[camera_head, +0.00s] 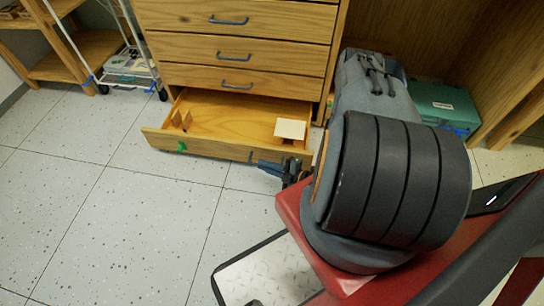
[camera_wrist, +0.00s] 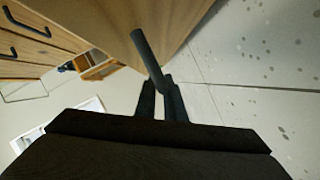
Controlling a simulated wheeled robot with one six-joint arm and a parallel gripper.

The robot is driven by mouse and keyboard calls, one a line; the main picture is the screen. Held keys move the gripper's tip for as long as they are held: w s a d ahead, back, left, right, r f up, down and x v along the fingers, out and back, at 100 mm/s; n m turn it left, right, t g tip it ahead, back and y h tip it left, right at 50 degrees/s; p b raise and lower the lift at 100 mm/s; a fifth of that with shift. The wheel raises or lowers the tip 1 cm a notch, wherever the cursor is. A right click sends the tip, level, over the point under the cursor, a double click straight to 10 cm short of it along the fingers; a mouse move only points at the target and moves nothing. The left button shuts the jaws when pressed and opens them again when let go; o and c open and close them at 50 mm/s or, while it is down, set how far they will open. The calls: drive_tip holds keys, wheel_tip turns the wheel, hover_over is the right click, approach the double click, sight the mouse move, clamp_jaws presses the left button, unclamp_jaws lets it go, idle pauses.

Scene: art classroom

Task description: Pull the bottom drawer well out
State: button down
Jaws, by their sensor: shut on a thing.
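The bottom drawer (camera_head: 212,148) of the wooden chest is pulled out, with much of its inside showing. It holds a cream block or card (camera_head: 290,129) at the right and small brown pieces (camera_head: 181,120) at the left. My gripper (camera_head: 284,168) is at the right part of the drawer front, low near the floor. In the wrist view, my gripper's fingers (camera_wrist: 160,100) are shut on the dark bar handle (camera_wrist: 147,52).
Three upper drawers with blue handles (camera_head: 229,20) are shut. A white wire cart (camera_head: 125,68) stands at the left, and a green box (camera_head: 443,106) sits at the right behind my arm. The speckled tile floor (camera_head: 120,225) before the drawer and to its left is clear.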

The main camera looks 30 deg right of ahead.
drive_tip(key=shift+s+a, duration=0.5)
drive_tip(key=shift+s, duration=0.05)
drive_tip(key=c, duration=1.8)
unclamp_jaws()
drive_tip(key=shift+c, duration=0.2)
wheel_tip(320, 180, up, 10)
drive_tip(key=p, duration=0.4)
